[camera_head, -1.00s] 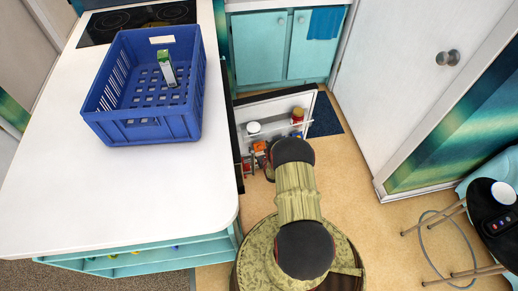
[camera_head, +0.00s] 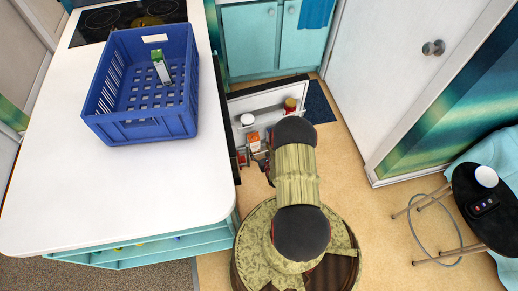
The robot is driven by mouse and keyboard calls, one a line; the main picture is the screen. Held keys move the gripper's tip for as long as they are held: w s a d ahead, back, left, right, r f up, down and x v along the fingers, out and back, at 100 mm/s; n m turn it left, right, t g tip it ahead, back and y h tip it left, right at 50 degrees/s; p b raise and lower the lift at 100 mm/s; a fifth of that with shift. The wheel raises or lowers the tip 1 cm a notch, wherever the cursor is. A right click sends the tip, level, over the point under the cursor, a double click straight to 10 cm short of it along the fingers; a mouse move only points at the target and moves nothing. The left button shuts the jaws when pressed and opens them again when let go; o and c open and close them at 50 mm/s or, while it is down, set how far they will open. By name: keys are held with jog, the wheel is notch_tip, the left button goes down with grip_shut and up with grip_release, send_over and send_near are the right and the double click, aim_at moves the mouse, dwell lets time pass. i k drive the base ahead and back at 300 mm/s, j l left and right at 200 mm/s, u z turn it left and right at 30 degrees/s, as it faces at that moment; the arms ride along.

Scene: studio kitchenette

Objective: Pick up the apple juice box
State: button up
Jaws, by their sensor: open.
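A slim green and white carton (camera_head: 161,67) stands in the blue crate (camera_head: 150,126) on the white counter; its label is too small to read. A small orange and white carton (camera_head: 253,140) is at the open fridge door, and I cannot tell which carton is the apple juice box. My gripper (camera_head: 262,160) is low by the fridge door, just below the orange and white carton and well away from the crate. It is open, and mostly hidden by my own arm. I cannot tell whether it touches anything.
The open fridge door (camera_head: 268,98) holds a white-lidded jar (camera_head: 247,119) and a red-topped jar (camera_head: 290,105). The white counter (camera_head: 110,195) is clear in front of the crate.

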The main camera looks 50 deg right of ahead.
aim_at(158, 58)
jog(key=k, duration=1)
